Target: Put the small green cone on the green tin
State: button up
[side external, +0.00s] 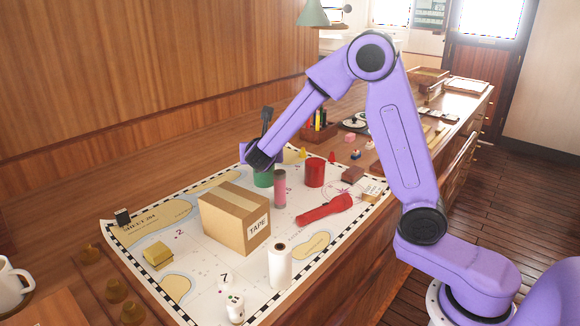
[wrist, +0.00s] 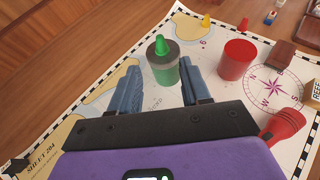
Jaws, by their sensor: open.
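The green tin (wrist: 165,75) stands upright on the chart in the wrist view. The small green cone (wrist: 161,45) is upright at the tin's top and appears to rest on it. My gripper (wrist: 159,67) is open, with one finger on each side of the tin and cone, touching neither as far as I can tell. In the side view my gripper (side external: 256,154) is over the green tin (side external: 263,180), which is partly hidden; the cone is hidden there.
A red tin (side external: 315,172) stands right of the green tin, near a pinkish cylinder (side external: 280,188). A red flashlight (side external: 325,208) and a cardboard box (side external: 235,215) lie in front. A yellow cone (side external: 303,153) and a red cone (side external: 332,157) stand behind.

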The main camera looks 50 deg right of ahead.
jog(key=s+a+f+m+g+y, duration=0.1)
jog(key=s+a+m+g+y, duration=0.1)
jog(key=s, duration=1)
jog(key=s+a+f+m+g+y, duration=0.1)
jog(key=s+a+m+g+y, duration=0.2)
jog(key=s+m, duration=0.4)
jog(key=s+a+f+m+g+y, duration=0.2)
jog(key=s+m+g+y, duration=0.2)
jog(key=s, duration=1.5)
jog(key=shift+s+a+m+y, duration=0.25)
jog(key=shift+m+y, duration=0.25)
jog(key=shift+m, duration=0.2)
